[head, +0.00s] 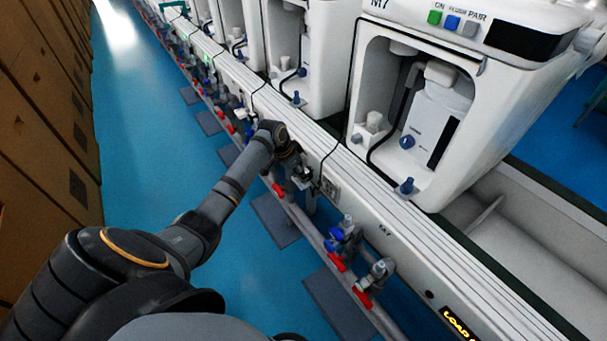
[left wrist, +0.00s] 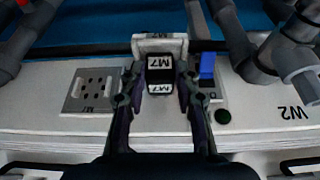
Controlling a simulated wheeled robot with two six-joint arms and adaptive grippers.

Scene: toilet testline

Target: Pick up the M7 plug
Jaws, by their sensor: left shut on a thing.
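The M7 plug (left wrist: 159,74) is a black block with white M7 labels in the left wrist view. It sits at a pale holder (left wrist: 160,43) on the white rail. My left gripper (left wrist: 158,92) has a finger on each side of the plug and is shut on it. I cannot tell whether the plug is clear of the holder. In the head view my left gripper (head: 302,178) is at the rail's side, where the plug is too small to make out. My right gripper is not in view.
A socket plate (left wrist: 92,90) with several holes is left of the plug in the left wrist view. A blue switch (left wrist: 207,68) is close on the right, with grey pipes (left wrist: 270,50) beyond. The head view shows the M7 machine (head: 440,60) and red-handled valves (head: 337,262).

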